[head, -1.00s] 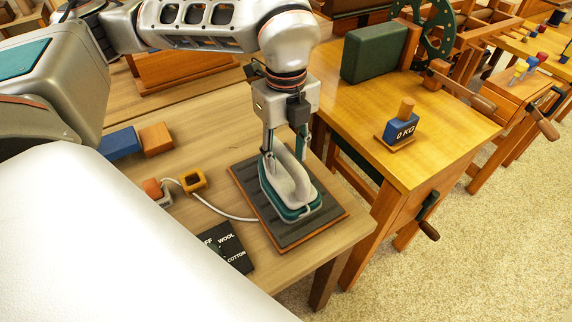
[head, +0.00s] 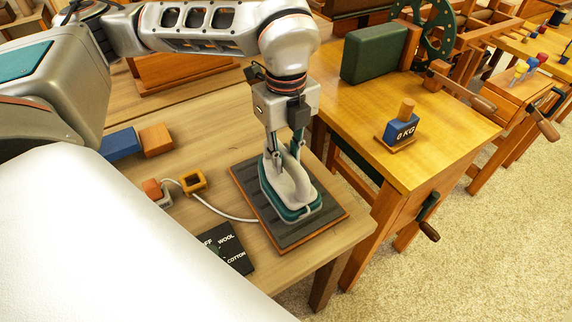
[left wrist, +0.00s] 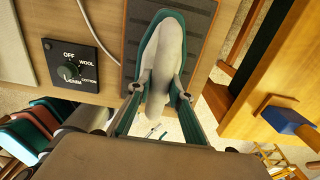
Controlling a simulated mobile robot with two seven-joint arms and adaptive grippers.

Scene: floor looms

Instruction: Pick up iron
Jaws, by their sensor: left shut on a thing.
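The iron (head: 292,192), pale grey with a teal base, sits on a dark pad with a wooden rim (head: 323,227) at the table's right end. A white cord runs from it to the left. My left gripper (head: 284,152) points down from above and is shut on the iron's handle. In the left wrist view the two fingers (left wrist: 158,92) press on both sides of the pale handle (left wrist: 160,62). The iron appears to rest on the pad; whether there is a gap under it cannot be told. My right gripper is not in view.
A dark dial panel (head: 229,248) lies left of the pad. A small orange-yellow block (head: 193,181), a blue block (head: 121,144) and an orange block (head: 156,139) are further left.

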